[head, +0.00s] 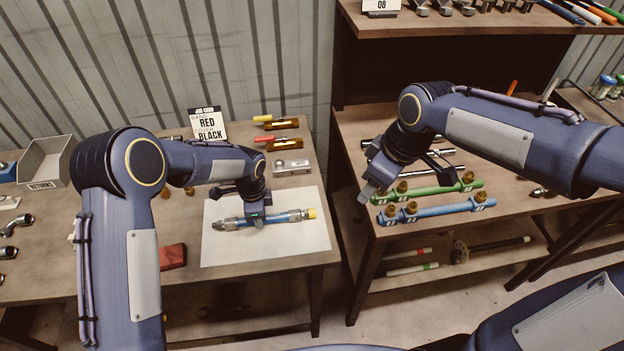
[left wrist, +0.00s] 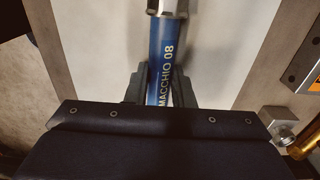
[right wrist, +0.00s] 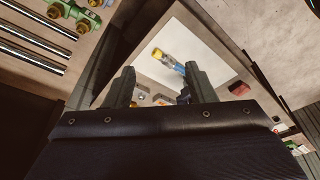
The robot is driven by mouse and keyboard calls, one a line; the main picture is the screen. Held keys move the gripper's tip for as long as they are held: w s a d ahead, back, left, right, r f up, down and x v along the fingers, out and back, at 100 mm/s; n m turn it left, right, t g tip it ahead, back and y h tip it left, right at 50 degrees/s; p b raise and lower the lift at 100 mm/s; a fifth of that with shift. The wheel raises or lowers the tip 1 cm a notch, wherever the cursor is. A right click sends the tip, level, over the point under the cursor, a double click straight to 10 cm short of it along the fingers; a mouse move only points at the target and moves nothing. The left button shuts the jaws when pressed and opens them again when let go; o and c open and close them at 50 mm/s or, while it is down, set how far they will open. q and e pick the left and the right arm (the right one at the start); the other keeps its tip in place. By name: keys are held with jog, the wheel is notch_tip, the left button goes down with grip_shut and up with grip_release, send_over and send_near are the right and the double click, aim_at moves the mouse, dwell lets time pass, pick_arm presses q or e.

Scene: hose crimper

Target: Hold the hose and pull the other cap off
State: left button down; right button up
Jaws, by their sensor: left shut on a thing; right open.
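The blue hose (head: 276,219) lies over a white sheet (head: 301,249) on the left table. A metal fitting (head: 228,224) is on its left end and a yellow cap (head: 312,213) is on its right end. My left gripper (head: 256,221) is shut around the middle of the hose. In the left wrist view the hose (left wrist: 161,62) runs between the fingers, with printed lettering on it. My right gripper (head: 366,194) is open and empty, up and to the right of the yellow cap. In the right wrist view the cap (right wrist: 157,53) shows beyond the open fingers (right wrist: 160,88).
A job card (head: 208,124) reading red and black stands behind the sheet. A grey block (head: 292,168) sits at the sheet's back edge. Green (head: 430,190) and blue (head: 435,209) manifolds lie on the right table. A gap separates the tables. A red item (head: 173,257) lies left of the sheet.

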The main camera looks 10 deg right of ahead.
jog(key=w+a+f+n+g+h, duration=0.1)
jog(key=w+a+f+n, duration=0.4)
jog(key=w, duration=0.3)
jog(key=n+g+h, duration=0.1)
jog(key=n, duration=0.3)
send_near(313, 210)
notch_tip(313, 210, down, 9)
jog(key=shift+w+a+f, duration=0.1)
jog(key=shift+f, duration=0.15)
grip_shut()
